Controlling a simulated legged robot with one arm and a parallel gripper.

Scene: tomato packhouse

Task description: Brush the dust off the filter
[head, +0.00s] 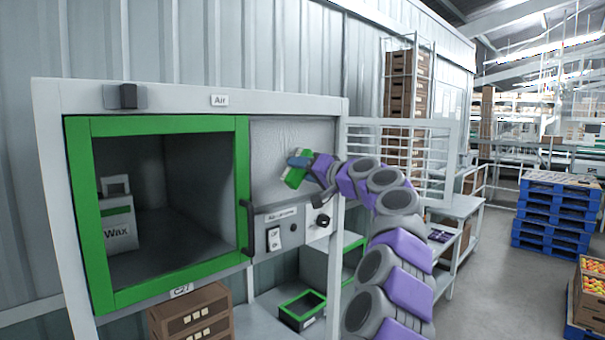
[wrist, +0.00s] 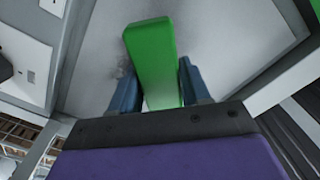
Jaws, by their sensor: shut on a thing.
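My gripper (head: 299,162) is shut on a green brush (head: 294,177), held in front of the right part of the pale grey filter panel (head: 272,140) in the head view. In the wrist view, the green brush (wrist: 150,50) sits between the blue fingers of my gripper (wrist: 158,88), with the filter (wrist: 235,35) behind it. Grey dust marks show on the filter beside the brush. The bristles are hidden, and I cannot tell whether they touch the filter.
A green-framed window (head: 246,160) with a black handle is left of the filter. A slatted door (head: 432,150) stands open at right. A switch panel (head: 275,238) is below. A dark green-rimmed bin (head: 302,310) and a brown crate (head: 190,310) stand lower down.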

